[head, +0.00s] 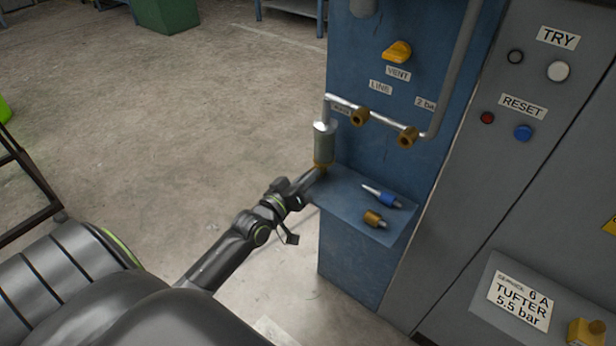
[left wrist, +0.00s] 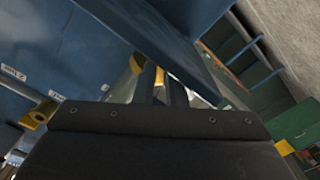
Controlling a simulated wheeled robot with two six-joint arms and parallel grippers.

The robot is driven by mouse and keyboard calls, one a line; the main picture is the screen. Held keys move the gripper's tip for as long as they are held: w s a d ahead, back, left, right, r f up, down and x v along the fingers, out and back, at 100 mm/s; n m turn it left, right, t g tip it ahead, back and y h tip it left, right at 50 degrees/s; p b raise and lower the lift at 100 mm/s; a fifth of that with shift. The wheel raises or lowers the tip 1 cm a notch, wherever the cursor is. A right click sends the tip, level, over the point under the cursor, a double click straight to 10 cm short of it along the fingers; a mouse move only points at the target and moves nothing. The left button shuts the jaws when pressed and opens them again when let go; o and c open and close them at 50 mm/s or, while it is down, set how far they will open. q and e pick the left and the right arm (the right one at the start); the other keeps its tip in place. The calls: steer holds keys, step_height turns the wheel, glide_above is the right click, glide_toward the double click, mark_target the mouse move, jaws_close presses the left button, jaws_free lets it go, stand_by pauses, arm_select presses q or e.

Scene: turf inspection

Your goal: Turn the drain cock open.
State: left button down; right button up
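A cylindrical filter bowl (head: 324,146) hangs from the pipe on the blue panel in the head view. A brass-coloured fitting (head: 324,164), which looks like the drain cock, is at its lower end. My left gripper (head: 317,175) reaches up from the lower left, with its tips right at this fitting from below. In the left wrist view the dark fingers of my left gripper (left wrist: 161,84) point at the bowl, where yellow shows beside them. The fingers hide most of the cock, so I cannot tell whether they grip it. My right gripper is not in view.
A small blue shelf (head: 343,190) juts out close to the left gripper; it bears a blue-and-silver part (head: 382,196) and a brass fitting (head: 375,219). Two brass pipe fittings and a yellow vent knob (head: 397,51) are above.

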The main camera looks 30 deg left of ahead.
arm_select(q)
steer(key=shift+m, duration=0.3)
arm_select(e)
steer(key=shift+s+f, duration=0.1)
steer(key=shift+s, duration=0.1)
arm_select(q)
steer(key=shift+m, duration=0.3)
steer(key=shift+m+b, duration=0.45)
steer(key=shift+m, duration=0.25)
steer(key=m+b, duration=0.1)
steer(key=m, duration=0.1)
steer(key=shift+m, duration=0.3)
steer(key=shift+d+m+b, duration=0.1)
steer(key=shift+m+b, duration=0.2)
steer(key=shift+m, duration=0.6)
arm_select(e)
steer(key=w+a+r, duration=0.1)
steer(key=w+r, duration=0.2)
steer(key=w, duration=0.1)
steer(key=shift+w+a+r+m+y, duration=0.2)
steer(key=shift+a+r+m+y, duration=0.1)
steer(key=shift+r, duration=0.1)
arm_select(q)
steer(key=c, duration=1.8)
jaws_free()
steer(key=shift+o, duration=0.2)
